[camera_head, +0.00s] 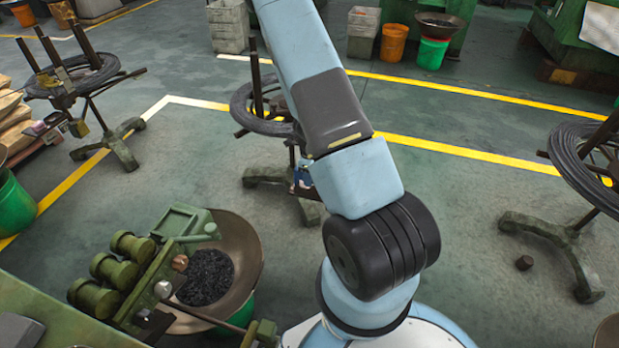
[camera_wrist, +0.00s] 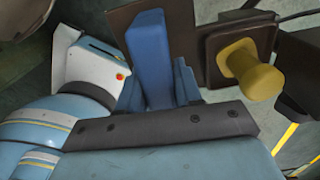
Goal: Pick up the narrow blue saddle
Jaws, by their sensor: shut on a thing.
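The narrow blue saddle (camera_wrist: 150,48) is a tall blue block, standing up from between my fingers in the wrist view. My gripper (camera_wrist: 159,88) is shut on it, with a blue-grey finger showing on each side. Its lower end is hidden by my dark wrist edge. In the head view my arm covers most of the gripper. A small blue patch (camera_head: 303,181) shows beside the arm at the middle wire stand; I cannot tell whether it is the saddle or a finger.
A yellow knob (camera_wrist: 250,72) on a dark bracket is close right of the saddle. The middle wire stand (camera_head: 262,176) is behind my arm. Another wire stand (camera_head: 565,228) is at right. A machine with a bowl (camera_head: 240,245) is at lower left. Open floor lies between.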

